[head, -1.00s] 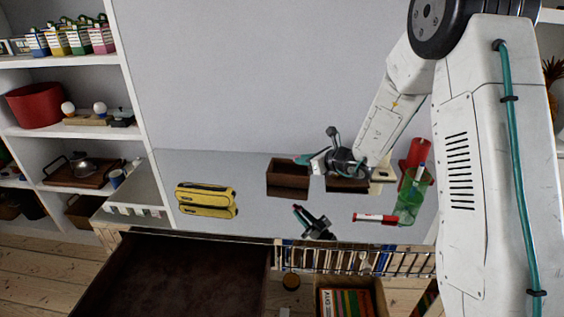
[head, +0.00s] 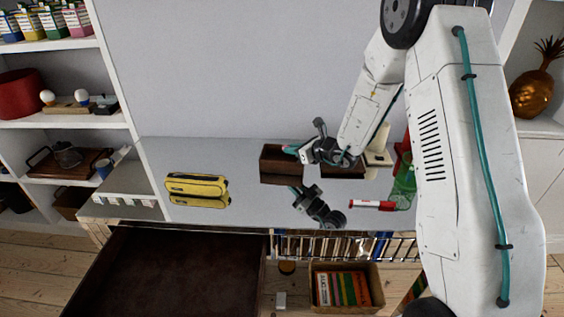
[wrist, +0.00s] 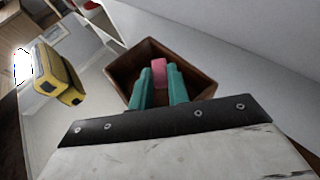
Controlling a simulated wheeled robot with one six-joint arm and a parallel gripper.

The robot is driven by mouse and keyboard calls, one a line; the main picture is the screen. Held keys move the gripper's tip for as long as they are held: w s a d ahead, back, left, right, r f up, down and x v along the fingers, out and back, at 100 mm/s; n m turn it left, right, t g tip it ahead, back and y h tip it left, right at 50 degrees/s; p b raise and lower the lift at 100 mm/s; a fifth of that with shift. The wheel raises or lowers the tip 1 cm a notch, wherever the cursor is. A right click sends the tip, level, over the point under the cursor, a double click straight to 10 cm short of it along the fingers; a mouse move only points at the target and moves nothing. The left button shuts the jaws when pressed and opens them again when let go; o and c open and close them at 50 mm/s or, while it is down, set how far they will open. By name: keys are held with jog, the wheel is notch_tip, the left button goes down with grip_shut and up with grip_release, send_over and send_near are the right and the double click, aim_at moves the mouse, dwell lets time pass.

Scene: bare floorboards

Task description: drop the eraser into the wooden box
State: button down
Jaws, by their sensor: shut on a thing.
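The pink eraser (wrist: 159,72) is held between the teal fingertips of my gripper (wrist: 158,80) in the wrist view. Behind the fingertips lies the open top of a brown wooden box (wrist: 194,60), and the eraser appears over its opening. In the head view the wooden box (head: 281,171) stands at the back of the grey desk top, and my gripper (head: 292,150) is at its upper right edge. The eraser cannot be made out in the head view. The exact height above the box is hard to tell.
A second brown box (head: 343,171) stands to the right, partly behind my gripper. An open drawer (head: 170,270) juts out in front.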

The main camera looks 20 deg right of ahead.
jog(key=c, duration=1.3)
grip_release()
jog(key=v, duration=0.8)
